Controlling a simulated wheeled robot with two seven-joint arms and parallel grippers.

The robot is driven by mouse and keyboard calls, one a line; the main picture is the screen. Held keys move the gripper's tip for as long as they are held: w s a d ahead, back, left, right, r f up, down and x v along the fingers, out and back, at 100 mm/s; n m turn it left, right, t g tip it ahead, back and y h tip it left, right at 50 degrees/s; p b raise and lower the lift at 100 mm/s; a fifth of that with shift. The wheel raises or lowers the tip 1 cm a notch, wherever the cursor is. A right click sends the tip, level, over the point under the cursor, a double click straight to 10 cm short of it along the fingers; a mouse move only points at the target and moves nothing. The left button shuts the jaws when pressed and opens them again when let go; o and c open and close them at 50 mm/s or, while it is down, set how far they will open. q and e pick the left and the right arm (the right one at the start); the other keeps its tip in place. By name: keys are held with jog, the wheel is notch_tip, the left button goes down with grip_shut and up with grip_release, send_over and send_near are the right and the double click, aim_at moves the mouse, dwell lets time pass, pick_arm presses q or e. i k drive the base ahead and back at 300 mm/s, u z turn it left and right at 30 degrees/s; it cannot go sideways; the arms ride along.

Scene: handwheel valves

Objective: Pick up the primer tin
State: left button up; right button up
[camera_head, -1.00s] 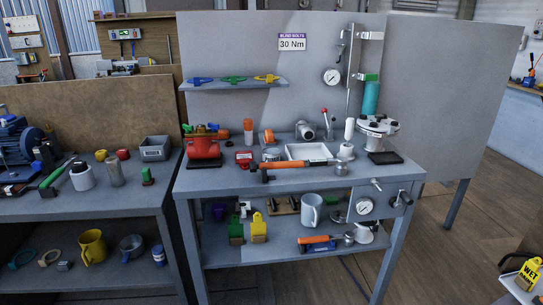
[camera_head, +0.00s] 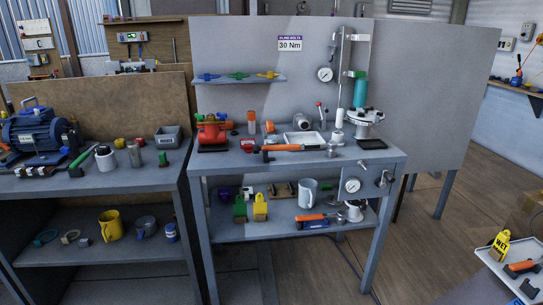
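I cannot tell for certain which item is the primer tin, as no label is readable. Tin-like things on the left bench's lower shelf are a grey metal pot (camera_head: 146,226) and a small can with a blue band (camera_head: 171,232), beside a yellow mug (camera_head: 110,225). A white and dark cylindrical container (camera_head: 105,158) stands on that bench's top, left of a slim metal cylinder (camera_head: 134,154). Neither of my grippers is in view.
The middle bench (camera_head: 300,164) carries a red valve body (camera_head: 211,132), a white tray (camera_head: 293,140), an orange-handled tool (camera_head: 290,148) and a flanged fitting (camera_head: 365,122). A blue motor (camera_head: 38,132) stands at left. A tray with a yellow tag (camera_head: 500,245) is at lower right. Floor before the benches is clear.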

aim_at(269, 140)
jog(key=u, duration=0.7)
jog(key=k, duration=0.25)
jog(key=z, duration=1.5)
jog(key=i, duration=1.45)
jog(key=u, duration=1.2)
jog(key=i, duration=0.85)
jog(key=u, duration=0.9)
